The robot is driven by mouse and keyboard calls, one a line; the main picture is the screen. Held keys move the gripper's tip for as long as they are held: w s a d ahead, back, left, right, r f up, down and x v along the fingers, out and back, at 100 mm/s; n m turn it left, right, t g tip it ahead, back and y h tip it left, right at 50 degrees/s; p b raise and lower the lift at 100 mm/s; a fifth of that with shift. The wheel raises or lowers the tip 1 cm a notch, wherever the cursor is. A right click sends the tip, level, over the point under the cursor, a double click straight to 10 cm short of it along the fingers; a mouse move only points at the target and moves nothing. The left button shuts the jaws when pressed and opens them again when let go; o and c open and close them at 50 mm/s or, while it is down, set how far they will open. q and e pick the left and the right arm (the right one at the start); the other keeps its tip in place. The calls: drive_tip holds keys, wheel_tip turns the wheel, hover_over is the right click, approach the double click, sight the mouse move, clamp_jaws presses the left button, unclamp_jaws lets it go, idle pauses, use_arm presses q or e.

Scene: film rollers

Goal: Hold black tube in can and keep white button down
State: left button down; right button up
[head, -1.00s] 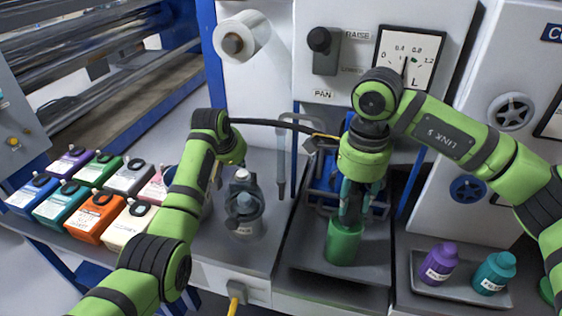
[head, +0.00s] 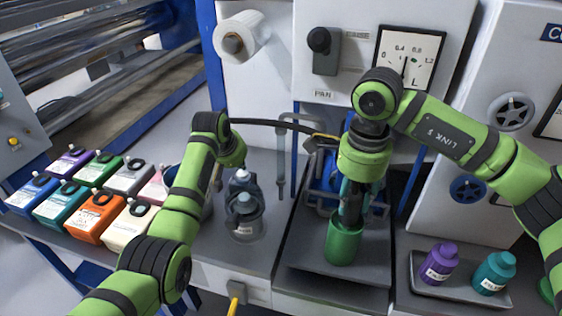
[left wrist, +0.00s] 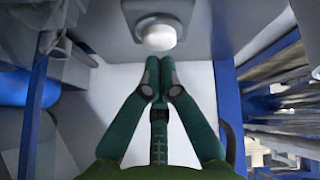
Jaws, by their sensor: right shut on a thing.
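My right gripper (head: 350,205) reaches straight down over a green can (head: 343,246). It is shut on a dark upright piece at the can's mouth, which appears to be the black tube; the fingers largely hide it, and its lower end is inside the can. In the left wrist view, a round white button (left wrist: 158,35) sits on a grey panel. My left gripper (left wrist: 157,72) has its fingertips together just below the button in the picture. I cannot tell whether they touch it. In the head view my left arm hides its gripper and the button.
The can stands on a grey platform (head: 312,252) below a dial (head: 408,57) and a black-knobbed switch (head: 320,42). A grey bottle (head: 244,212) stands left of it. Several coloured jugs (head: 96,215) fill the left.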

use_arm(q)
drive_tip(key=shift+s+f, duration=0.1)
drive_tip(key=shift+f, duration=0.95)
idle(2.2)
idle(1.7)
drive_tip(key=shift+r, duration=3.65)
drive_tip(key=v, duration=1.2)
use_arm(e)
drive_tip(key=o, duration=1.2)
drive_tip(key=shift+o, duration=0.2)
